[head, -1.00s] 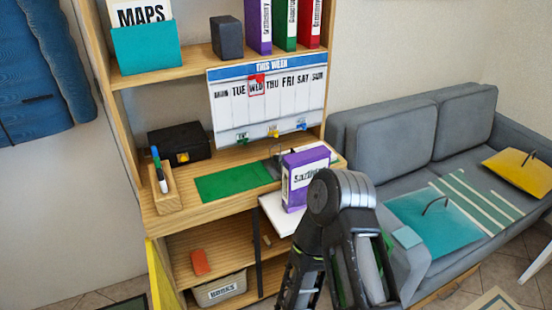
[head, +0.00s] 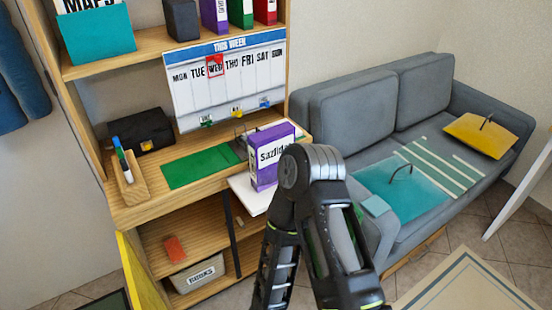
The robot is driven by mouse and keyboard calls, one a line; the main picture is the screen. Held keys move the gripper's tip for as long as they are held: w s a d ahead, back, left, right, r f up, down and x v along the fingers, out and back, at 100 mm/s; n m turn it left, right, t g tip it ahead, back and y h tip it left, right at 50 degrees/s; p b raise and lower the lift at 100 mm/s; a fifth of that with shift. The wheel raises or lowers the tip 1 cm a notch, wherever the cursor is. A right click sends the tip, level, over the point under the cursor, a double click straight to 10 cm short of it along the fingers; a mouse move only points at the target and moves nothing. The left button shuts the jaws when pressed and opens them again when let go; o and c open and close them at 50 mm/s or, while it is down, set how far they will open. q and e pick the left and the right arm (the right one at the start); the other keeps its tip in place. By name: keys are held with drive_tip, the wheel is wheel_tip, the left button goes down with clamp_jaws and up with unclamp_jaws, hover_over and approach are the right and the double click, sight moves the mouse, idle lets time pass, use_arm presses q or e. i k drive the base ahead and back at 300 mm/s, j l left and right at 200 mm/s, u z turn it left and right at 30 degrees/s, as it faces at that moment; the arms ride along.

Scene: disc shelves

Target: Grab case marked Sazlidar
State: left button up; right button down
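A purple case (head: 271,157) with a white label stands upright on a white board or tray (head: 247,194) at the desk's front right. A bent joint of that arm covers the case's lower right side, and one link runs down and out of the bottom of the view. Neither of my grippers shows in the head view. Another purple case (head: 214,14) stands on the upper shelf, its label cut by the top edge.
Green (head: 240,12) and red (head: 265,10) cases stand on the upper shelf. The desk holds a green mat (head: 200,166), a pen holder (head: 127,180) and a black box (head: 140,132). A grey sofa (head: 348,110) stands close on the right.

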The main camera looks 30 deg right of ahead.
sight(266, 147)
drive_tip(key=j+z, duration=0.1)
drive_tip(key=z, duration=0.3)
drive_tip(key=j+z, duration=0.1)
drive_tip(key=z, duration=0.35)
drive_tip(key=i+j+z, duration=0.1)
drive_tip(key=z, duration=0.3)
drive_tip(key=j+z, duration=0.15)
drive_tip(key=z, duration=0.3)
